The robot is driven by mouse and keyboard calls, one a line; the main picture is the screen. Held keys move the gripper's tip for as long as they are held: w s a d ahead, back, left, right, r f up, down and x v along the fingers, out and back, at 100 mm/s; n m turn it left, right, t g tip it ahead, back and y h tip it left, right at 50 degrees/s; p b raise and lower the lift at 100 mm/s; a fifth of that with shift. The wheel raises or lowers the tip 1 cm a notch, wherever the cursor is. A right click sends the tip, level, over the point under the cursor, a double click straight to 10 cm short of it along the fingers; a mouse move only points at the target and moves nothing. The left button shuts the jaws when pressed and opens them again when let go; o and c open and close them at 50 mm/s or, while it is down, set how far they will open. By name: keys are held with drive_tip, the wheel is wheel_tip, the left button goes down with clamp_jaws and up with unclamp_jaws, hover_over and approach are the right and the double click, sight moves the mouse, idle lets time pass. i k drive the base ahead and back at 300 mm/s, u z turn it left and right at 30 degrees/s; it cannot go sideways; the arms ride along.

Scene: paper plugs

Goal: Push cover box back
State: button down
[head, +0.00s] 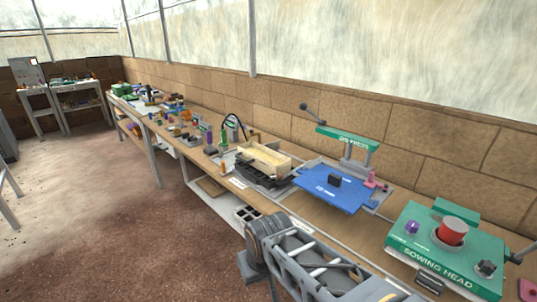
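A pale, cream-coloured shallow box (264,156) sits on the bench, partly over a dark black tray (262,178) at its front. It is the likeliest cover box, but its label is too small to read. To its right is a blue plate (340,189) with a small dark block on it, below a green-topped press (348,138). Grey links of my arm cross the bottom centre, in front of the bench edge. My gripper's fingers do not show, so its state and its distance from the box are hidden.
A green sowing head unit (445,250) with a red drum (452,230) stands at the right. Several small bottles and coloured parts crowd the bench left of the box. A brick wall (300,115) runs close behind. A lower shelf holds a black cell tray (248,214). Brown floor at left is clear.

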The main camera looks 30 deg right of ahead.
sight(259, 160)
drive_tip(key=z, duration=0.3)
drive_tip(key=i, duration=0.75)
drive_tip(key=u, duration=0.75)
drive_tip(key=i, duration=0.65)
drive_tip(key=u, duration=0.75)
